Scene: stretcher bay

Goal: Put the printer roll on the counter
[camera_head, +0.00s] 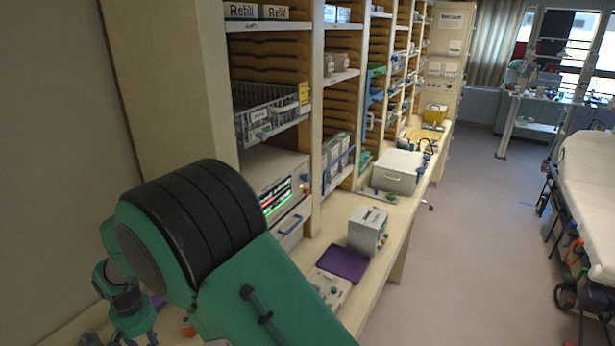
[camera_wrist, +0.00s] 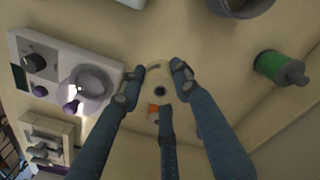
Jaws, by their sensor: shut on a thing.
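My gripper (camera_wrist: 158,82) shows in the wrist view with its blue fingers shut around a small pale roll with a dark hole in its end, which looks like the printer roll (camera_wrist: 160,74). The fingers cover its sides. Beneath it is the beige counter (camera_wrist: 220,50); I cannot tell whether the roll touches it. In the head view the counter (camera_head: 392,248) runs along the shelves. My teal arm covers its near left part, and the roll cannot be made out there.
In the wrist view a device with knobs (camera_wrist: 50,62) lies left and a green bottle-like thing (camera_wrist: 280,68) right. In the head view a purple pad (camera_head: 343,263), a white box (camera_head: 367,229) and a larger box (camera_head: 397,171) stand on the counter. A stretcher (camera_head: 592,190) stands right, past open floor.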

